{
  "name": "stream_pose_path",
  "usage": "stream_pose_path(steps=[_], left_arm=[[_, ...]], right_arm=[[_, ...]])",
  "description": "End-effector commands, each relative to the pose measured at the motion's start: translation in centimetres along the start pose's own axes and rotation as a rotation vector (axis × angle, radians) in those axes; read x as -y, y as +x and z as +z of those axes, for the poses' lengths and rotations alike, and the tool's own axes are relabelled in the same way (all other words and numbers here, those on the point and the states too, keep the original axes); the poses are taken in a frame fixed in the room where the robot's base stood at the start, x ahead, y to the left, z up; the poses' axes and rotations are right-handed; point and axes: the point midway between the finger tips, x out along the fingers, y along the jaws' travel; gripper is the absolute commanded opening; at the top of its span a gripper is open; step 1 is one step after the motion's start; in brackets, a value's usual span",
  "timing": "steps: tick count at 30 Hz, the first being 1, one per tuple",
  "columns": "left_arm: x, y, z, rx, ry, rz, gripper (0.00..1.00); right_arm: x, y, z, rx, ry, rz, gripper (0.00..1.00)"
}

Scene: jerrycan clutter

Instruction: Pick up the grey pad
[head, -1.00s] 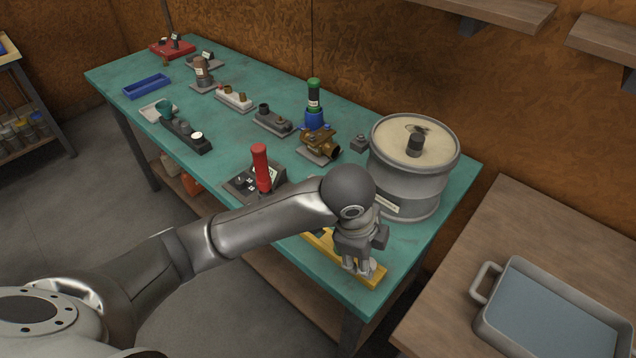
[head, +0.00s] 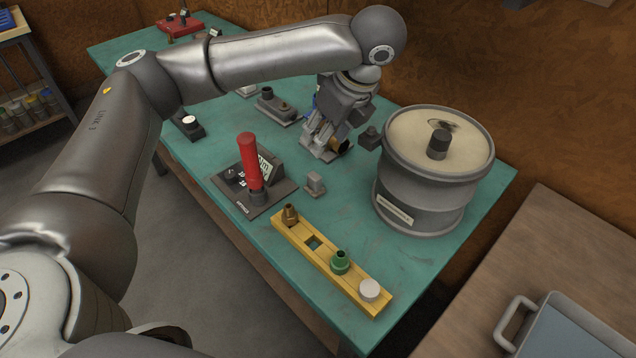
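I cannot tell for sure which thing is the grey pad. A small grey block (head: 315,183) stands on the green table in front of my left gripper, between the red-handled device and the drum. Another small dark grey block (head: 370,137) stands at the drum's left side. My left gripper (head: 325,148) points down over the brass valve (head: 341,147), hiding most of it and its grey base. Whether its fingers are apart or closed on anything is unclear. My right gripper is not in view.
A yellow rack (head: 322,262) at the table's front edge holds a brass fitting, a green fitting and a whitish cap, with one empty square hole. A large grey drum (head: 424,196) stands right. A red-handled device (head: 250,168) stands left. A tray (head: 572,335) lies on the wooden table.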

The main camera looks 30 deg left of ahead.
Motion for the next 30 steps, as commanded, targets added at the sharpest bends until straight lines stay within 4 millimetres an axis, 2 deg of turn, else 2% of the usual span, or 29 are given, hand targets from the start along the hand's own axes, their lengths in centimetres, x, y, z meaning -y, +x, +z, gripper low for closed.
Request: stream_pose_path(steps=[7, 12, 20, 27, 30], left_arm=[[-0.1, 5.0, -2.2, -0.003, 0.002, 0.004, 0.45], [-0.1, 7.6, -2.8, -0.001, -0.002, 0.002, 0.45], [0.0, 9.7, -2.9, -0.001, -0.001, -0.001, 0.45], [0.0, 13.1, -2.8, 0.000, -0.001, 0.001, 0.45], [0.0, 13.9, -2.9, -0.001, 0.000, 0.000, 0.45]], right_arm=[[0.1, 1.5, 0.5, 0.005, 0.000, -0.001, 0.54], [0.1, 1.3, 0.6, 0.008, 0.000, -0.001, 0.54], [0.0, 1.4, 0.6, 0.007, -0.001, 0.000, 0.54], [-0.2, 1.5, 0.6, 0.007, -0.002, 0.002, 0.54], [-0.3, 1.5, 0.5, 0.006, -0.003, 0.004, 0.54]])
